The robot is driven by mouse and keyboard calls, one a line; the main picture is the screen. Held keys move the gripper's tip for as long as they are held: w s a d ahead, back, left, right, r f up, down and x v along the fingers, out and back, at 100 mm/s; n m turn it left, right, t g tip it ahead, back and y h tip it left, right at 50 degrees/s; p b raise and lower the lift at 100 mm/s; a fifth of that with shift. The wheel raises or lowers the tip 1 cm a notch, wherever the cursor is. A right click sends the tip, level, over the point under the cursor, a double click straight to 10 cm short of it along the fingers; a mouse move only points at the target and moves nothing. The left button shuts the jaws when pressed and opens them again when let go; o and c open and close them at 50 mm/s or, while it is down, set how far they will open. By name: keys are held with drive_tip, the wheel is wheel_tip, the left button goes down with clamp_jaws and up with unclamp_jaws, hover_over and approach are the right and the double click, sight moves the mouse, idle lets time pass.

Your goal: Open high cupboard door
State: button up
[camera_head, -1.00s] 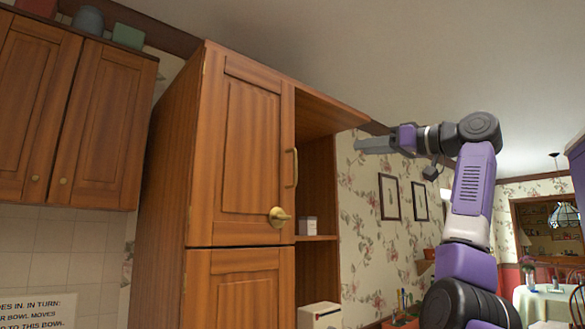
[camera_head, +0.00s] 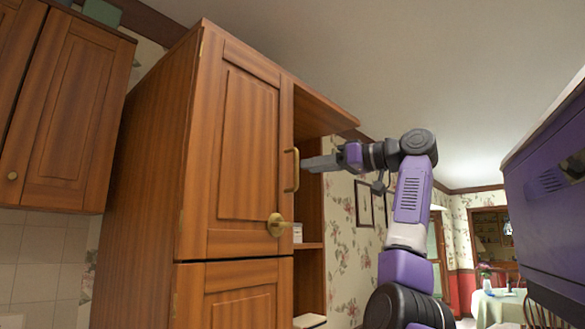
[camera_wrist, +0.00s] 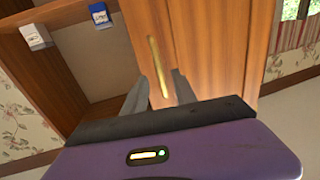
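The high cupboard door (camera_head: 240,150) is the upper wooden door of the tall cabinet, and it is shut. Its vertical brass bar handle (camera_head: 292,170) is on the door's right edge; a round brass knob (camera_head: 278,225) sits lower down. My gripper (camera_head: 306,163) is just to the right of the bar handle in the head view. In the wrist view, the handle (camera_wrist: 159,68) stands ahead of my gripper (camera_wrist: 162,84), roughly between the two spread fingers. The fingers are apart with nothing held. I cannot tell how far the fingertips are from the handle.
An open shelf niche (camera_head: 310,245) with small boxes lies right of the door; the wrist view shows a white box (camera_wrist: 35,36) and a blue one (camera_wrist: 101,16). Another wall cupboard (camera_head: 75,120) hangs at the left. A dining table (camera_head: 497,306) stands far right.

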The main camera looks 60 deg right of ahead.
sight(297, 187)
drive_tip(key=shift+w+d+p, duration=0.1)
drive_tip(key=shift+w+p, duration=0.65)
drive_tip(key=shift+w, duration=2.05)
clamp_jaws()
